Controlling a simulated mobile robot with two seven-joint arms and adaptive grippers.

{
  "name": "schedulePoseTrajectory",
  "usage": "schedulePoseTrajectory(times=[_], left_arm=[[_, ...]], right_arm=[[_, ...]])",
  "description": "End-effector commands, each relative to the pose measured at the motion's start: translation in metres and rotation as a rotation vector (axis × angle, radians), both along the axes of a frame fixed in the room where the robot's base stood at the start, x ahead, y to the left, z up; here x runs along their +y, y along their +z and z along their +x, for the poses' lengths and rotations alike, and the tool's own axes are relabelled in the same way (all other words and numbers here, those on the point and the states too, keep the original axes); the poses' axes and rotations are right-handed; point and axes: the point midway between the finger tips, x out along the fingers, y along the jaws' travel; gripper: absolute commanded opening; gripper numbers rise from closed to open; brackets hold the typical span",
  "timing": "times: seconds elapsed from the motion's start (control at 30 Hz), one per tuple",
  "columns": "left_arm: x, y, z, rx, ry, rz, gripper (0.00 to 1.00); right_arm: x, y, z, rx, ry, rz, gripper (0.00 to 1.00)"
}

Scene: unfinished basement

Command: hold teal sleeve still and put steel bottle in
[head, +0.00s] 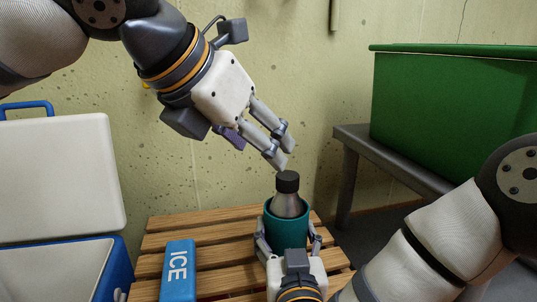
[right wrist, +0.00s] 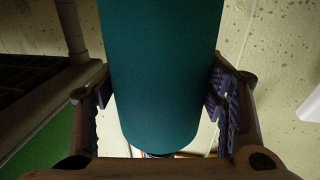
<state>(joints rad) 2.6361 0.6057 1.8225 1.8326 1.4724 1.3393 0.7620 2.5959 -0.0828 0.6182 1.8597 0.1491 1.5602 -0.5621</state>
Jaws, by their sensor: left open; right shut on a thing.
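The teal sleeve (head: 286,232) stands upright on the slatted wooden table, and it also fills the middle of the right wrist view (right wrist: 160,75). The steel bottle (head: 287,206), with a black cap, sits upright inside the sleeve. Its shoulder and cap stick out above the rim, and its lower part is hidden. My right gripper (head: 288,238) is shut on the sleeve, one finger on each side. My left gripper (head: 282,155) is open and empty just above the bottle cap, its fingers pointing down and to the right, apart from the bottle.
A blue ICE pack (head: 178,270) lies on the slatted table (head: 215,230) left of the sleeve. A blue and white cooler (head: 60,175) with its lid raised stands at the left. A green bin (head: 450,110) rests on a grey bench (head: 385,155) at the right.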

Motion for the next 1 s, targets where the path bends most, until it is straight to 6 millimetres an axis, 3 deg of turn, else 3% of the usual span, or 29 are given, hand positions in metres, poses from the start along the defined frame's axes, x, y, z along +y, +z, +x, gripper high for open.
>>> schedulePoseTrajectory(times=[0.33, 0.37, 0.43, 0.8, 0.87, 1.0], left_arm=[[0.000, 0.001, -0.001, 0.000, -0.001, 0.001, 0.51], [0.000, 0.001, -0.001, 0.000, -0.001, 0.001, 0.51], [0.000, 0.001, -0.001, 0.000, -0.001, 0.001, 0.51], [0.000, 0.001, -0.001, 0.000, -0.001, 0.001, 0.51], [0.000, 0.001, -0.001, 0.000, -0.001, 0.001, 0.51], [0.000, 0.001, -0.001, 0.000, -0.001, 0.001, 0.51]], right_arm=[[0.000, -0.001, 0.000, 0.003, 0.001, 0.000, 0.37], [0.000, -0.001, 0.000, 0.003, 0.001, 0.000, 0.72], [0.000, -0.001, 0.000, 0.002, 0.001, 0.000, 0.88], [0.000, -0.001, -0.003, 0.002, 0.001, 0.000, 0.89], [-0.001, -0.001, -0.012, 0.002, 0.002, 0.000, 0.89], [-0.005, -0.001, -0.047, 0.004, 0.004, -0.002, 0.89]])
